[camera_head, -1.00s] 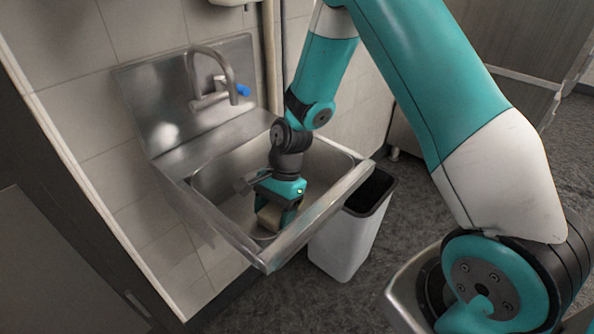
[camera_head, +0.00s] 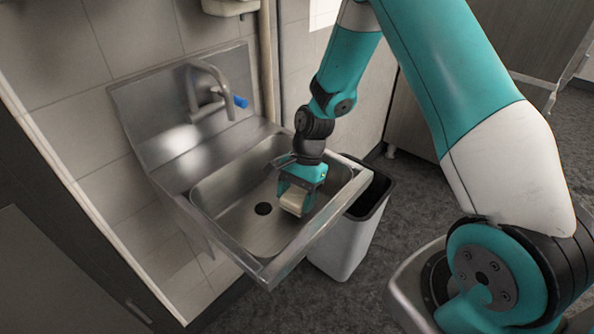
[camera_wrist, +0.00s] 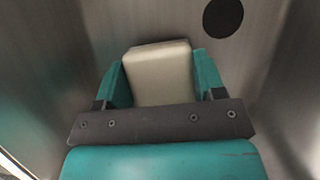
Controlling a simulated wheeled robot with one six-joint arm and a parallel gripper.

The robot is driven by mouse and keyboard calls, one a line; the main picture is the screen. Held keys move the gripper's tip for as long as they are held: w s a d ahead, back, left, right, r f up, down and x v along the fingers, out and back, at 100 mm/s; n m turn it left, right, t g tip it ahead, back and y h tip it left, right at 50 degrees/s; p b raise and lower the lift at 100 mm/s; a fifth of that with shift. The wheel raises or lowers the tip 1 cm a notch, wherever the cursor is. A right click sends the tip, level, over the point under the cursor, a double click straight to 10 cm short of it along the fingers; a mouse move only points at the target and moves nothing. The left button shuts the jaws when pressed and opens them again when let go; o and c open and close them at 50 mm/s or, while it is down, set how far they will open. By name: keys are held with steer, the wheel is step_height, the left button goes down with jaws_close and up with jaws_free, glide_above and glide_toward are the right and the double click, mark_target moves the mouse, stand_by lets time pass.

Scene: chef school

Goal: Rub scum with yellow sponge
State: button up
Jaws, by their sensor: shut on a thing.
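My gripper (camera_head: 296,196) is inside the sink basin (camera_head: 228,205), toward its right side, pointing down. It is shut on a pale yellow sponge (camera_head: 293,204). In the wrist view the sponge (camera_wrist: 160,72) sits between the two teal fingers of my gripper (camera_wrist: 160,82). The sponge is low in the basin; I cannot tell if it touches the bottom. I see no clear scum on the visible metal; the part under the sponge is hidden.
A drain hole (camera_head: 263,208) lies left of the sponge. A faucet (camera_head: 209,88) with a blue tip stands at the back. The front rim (camera_head: 300,250) borders the basin. A white bin (camera_head: 345,240) stands below at the right. The basin's left part is clear.

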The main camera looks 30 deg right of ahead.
steer(key=shift+r+p, duration=2.55)
steer(key=shift+r, duration=0.35)
